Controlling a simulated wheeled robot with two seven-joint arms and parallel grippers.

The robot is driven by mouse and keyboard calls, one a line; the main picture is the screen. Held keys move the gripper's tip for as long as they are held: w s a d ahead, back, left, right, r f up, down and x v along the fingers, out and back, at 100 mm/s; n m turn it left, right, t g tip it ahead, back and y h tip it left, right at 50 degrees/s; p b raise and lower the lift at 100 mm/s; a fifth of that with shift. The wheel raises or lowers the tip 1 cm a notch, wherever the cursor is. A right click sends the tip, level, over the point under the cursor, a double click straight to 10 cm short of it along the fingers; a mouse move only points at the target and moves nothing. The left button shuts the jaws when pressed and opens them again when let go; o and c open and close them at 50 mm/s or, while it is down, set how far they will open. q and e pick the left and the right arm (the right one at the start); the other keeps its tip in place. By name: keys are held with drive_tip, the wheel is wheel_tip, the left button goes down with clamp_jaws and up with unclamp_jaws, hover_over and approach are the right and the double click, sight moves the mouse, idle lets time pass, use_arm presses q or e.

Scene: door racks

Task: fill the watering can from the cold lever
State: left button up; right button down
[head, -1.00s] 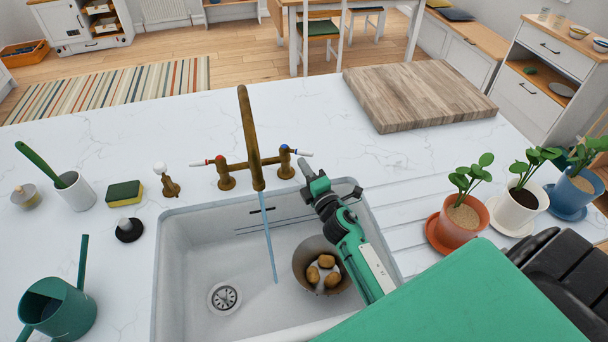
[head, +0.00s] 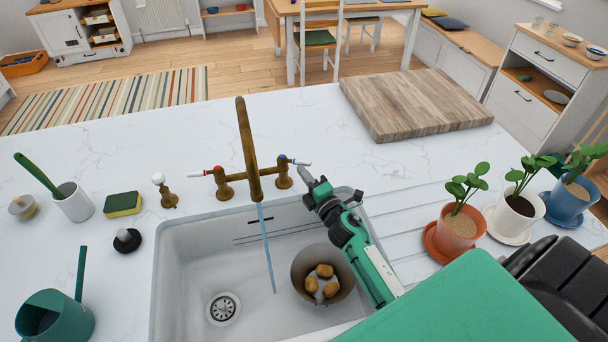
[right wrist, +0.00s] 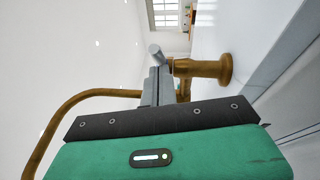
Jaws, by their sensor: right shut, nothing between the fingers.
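The dark green watering can (head: 55,318) stands on the counter left of the sink, its opening showing dark inside. The brass tap (head: 250,150) has a red-marked lever (head: 205,172) on the left and a blue-marked cold lever (head: 290,160) on the right. A thin stream of water (head: 266,250) runs from the spout into the sink. My right gripper (head: 305,172) is shut and empty, its tips close to the end of the cold lever; I cannot tell whether they touch. In the right wrist view the fingers (right wrist: 156,85) point toward the grey lever end (right wrist: 156,53). My left gripper is out of view.
The white sink (head: 190,265) holds a bowl (head: 345,282) with potatoes, right of the stream. A sponge (head: 122,204), a brush pot (head: 73,203) and a black plug (head: 127,240) stand left. A cutting board (head: 415,103) lies behind; potted plants (head: 458,225) stand right.

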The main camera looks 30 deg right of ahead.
sight(309, 165)
drive_tip(key=shift+d, duration=0.1)
drive_tip(key=n+y, duration=0.1)
drive_tip(key=d+y, duration=0.1)
drive_tip(key=y, duration=0.1)
drive_tip(key=w+n+y, duration=0.1)
drive_tip(key=shift+d+f+n+g+b, duration=0.1)
drive_tip(key=shift+d+n+g+b, duration=0.2)
drive_tip(key=shift+d+g, duration=0.1)
drive_tip(key=shift+w+d+n+g+y+b, duration=0.3)
drive_tip(key=shift+n+y+b, duration=0.2)
drive_tip(key=shift+y, duration=0.45)
drive_tip(key=shift+w+d+n+g+y+b, duration=0.2)
drive_tip(key=shift+d+n+g+y+b, duration=0.15)
drive_tip(key=shift+n+y, duration=0.45)
drive_tip(key=shift+w+d, duration=0.1)
drive_tip(key=shift+w, duration=0.05)
drive_tip(key=shift+w+d+b, duration=0.1)
drive_tip(key=shift+d+b, duration=0.05)
drive_tip(key=shift+b, duration=0.15)
